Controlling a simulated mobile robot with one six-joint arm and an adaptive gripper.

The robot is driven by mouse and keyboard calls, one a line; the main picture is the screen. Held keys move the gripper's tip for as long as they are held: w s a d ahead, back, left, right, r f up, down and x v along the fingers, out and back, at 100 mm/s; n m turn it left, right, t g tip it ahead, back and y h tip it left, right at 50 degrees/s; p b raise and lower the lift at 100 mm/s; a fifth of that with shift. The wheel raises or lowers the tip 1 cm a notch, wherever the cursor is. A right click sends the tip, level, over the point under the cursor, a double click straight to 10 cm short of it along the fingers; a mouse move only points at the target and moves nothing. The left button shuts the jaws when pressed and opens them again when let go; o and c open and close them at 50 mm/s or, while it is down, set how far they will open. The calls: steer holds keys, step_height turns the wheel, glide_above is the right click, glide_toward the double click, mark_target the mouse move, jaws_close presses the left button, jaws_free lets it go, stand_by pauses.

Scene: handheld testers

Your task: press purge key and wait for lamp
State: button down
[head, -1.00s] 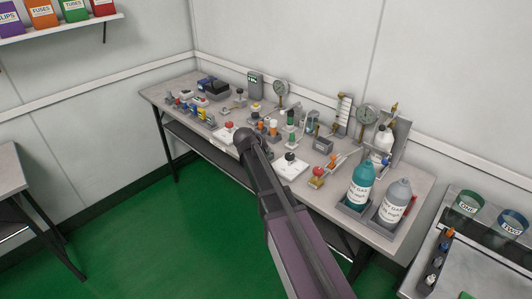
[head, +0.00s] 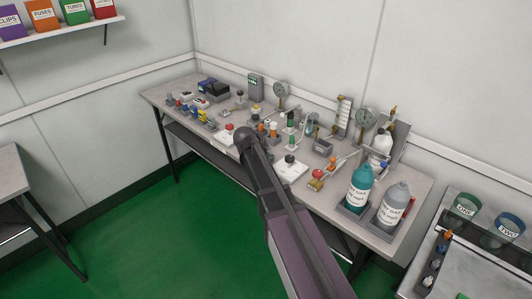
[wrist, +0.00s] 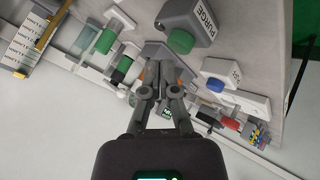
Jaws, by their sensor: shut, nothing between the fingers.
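A grey box labelled PURGE (wrist: 196,18) shows at the top of the wrist view. Its green round key (wrist: 181,41) faces my gripper (wrist: 160,72), which is shut and empty. The fingertips are beside the key, to its lower left in the picture; I cannot tell the exact gap in depth. In the head view my arm reaches over the middle of the bench and I cannot make out the PURGE box. I cannot pick out for certain which part is the lamp or whether it is lit.
The grey bench (head: 417,187) is crowded with testers, gauges and small parts. A teal gas bottle (head: 360,187) and a grey one (head: 393,205) stand at its right end. A red mushroom button (head: 229,127) is left of my arm. Green floor in front is clear.

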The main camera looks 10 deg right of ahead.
steer(key=shift+r, duration=0.1)
stand_by(0.3)
step_height(320, 180, up, 5)
steer(key=p, duration=0.5)
steer(key=shift+s, duration=0.1)
stand_by(0.8)
steer(key=s+r+g+y+p, duration=0.2)
steer(key=s+p, duration=0.3)
steer(key=s, duration=0.9)
steer(key=s+r+g+y+p, duration=0.2)
steer(key=s+g+y+p, duration=0.2)
steer(key=s, duration=1)
steer(key=shift+s+m+g+p, duration=0.3)
steer(key=shift+g+p, duration=0.05)
steer(key=shift+g, duration=0.05)
stand_by(2.0)
